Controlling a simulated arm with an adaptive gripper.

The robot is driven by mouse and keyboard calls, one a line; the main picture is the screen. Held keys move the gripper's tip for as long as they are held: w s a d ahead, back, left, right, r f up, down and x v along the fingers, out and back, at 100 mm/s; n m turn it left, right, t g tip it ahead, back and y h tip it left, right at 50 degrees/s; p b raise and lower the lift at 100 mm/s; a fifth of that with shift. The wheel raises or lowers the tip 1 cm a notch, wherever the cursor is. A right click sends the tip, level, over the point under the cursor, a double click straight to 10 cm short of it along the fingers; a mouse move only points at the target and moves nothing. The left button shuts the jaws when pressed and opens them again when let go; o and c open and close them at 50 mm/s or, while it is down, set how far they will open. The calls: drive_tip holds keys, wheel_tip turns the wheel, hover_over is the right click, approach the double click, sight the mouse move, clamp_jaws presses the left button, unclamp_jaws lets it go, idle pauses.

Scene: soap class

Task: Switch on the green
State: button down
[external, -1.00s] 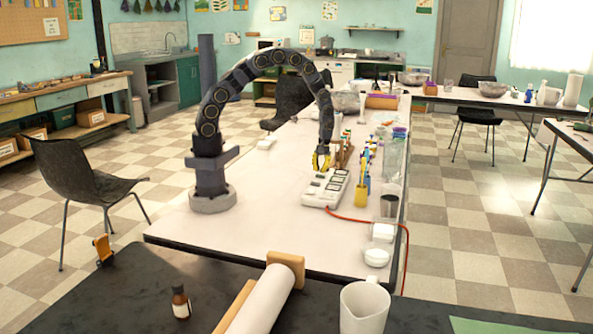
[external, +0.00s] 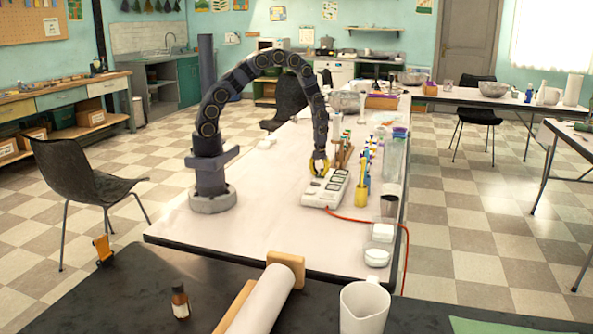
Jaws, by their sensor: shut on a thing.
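A white power strip (external: 325,190) with several dark sockets or switches lies on the long pale table, its orange cord leaving the near end. No green switch can be made out on it at this size. My gripper (external: 319,170), with yellow fingers, points down at the strip's far left end. It is shut on a part of the strip there; the fingers hide which part.
A wooden rack (external: 342,155) with small coloured bottles stands just behind the strip. The table (external: 265,215) left of the strip is clear.

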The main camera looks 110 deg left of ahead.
drive_tip(key=shift+s+d+f, duration=0.2)
drive_tip(key=shift+s+f, duration=0.25)
drive_tip(key=shift+s, duration=0.1)
idle(0.9)
drive_tip(key=shift+w, duration=0.1)
drive_tip(key=shift+w+r, duration=0.25)
drive_tip(key=shift+w, duration=0.85)
wheel_tip(320, 180, up, 14)
drive_tip(key=shift+a+r, duration=0.2)
drive_tip(key=shift+w+r+g, duration=0.25)
drive_tip(key=shift+r+g, duration=0.1)
drive_tip(key=shift+g, duration=0.25)
